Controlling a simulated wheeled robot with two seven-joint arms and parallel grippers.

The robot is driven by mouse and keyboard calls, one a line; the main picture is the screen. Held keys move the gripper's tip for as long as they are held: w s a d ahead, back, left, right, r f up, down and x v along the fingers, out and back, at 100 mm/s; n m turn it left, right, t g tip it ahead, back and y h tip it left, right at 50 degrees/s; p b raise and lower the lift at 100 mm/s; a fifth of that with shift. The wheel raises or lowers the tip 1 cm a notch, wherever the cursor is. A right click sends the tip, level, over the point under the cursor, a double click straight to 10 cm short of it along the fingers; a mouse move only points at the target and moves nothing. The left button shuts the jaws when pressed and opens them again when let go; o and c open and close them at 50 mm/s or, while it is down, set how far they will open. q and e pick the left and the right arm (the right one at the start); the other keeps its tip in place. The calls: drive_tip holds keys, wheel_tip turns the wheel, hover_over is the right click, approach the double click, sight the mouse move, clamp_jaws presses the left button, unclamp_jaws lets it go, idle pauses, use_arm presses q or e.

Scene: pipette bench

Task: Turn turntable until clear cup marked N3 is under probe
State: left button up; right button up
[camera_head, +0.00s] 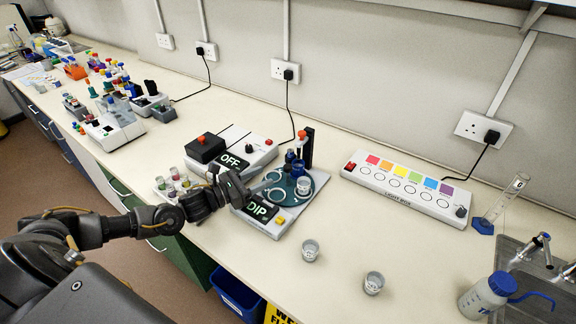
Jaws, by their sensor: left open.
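The teal turntable (283,199) is set in a grey unit with a display reading DIP (261,210) and a yellow button. A clear cup (304,186) stands on its right side. A dark blue item (291,157) is at its back, by the black probe post (307,146) with a red top. Two clear cups stand on the bench, one in front of the unit (310,251) and one farther right (374,283). Any N3 mark is too small to read. My left gripper (259,184) is open at the turntable's left edge; contact is unclear. My right gripper is out of view.
A white unit reading OFF (233,162) stands behind my left gripper. A small tray of vials (176,186) is left of it. The light box (409,190) is at the right. A sink and wash bottle (487,296) are at lower right. Bench around the two cups is clear.

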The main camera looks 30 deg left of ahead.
sight(285, 167)
use_arm(q)
drive_tip(key=p+x, duration=0.3)
drive_tip(key=x, duration=0.6)
drive_tip(key=shift+w+d, duration=0.3)
drive_tip(key=shift+w, duration=0.05)
drive_tip(key=shift+w+f, duration=0.1)
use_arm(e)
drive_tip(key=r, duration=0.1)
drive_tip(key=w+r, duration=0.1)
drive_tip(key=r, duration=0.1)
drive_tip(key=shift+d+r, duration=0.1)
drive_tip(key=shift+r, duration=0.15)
use_arm(q)
clamp_jaws()
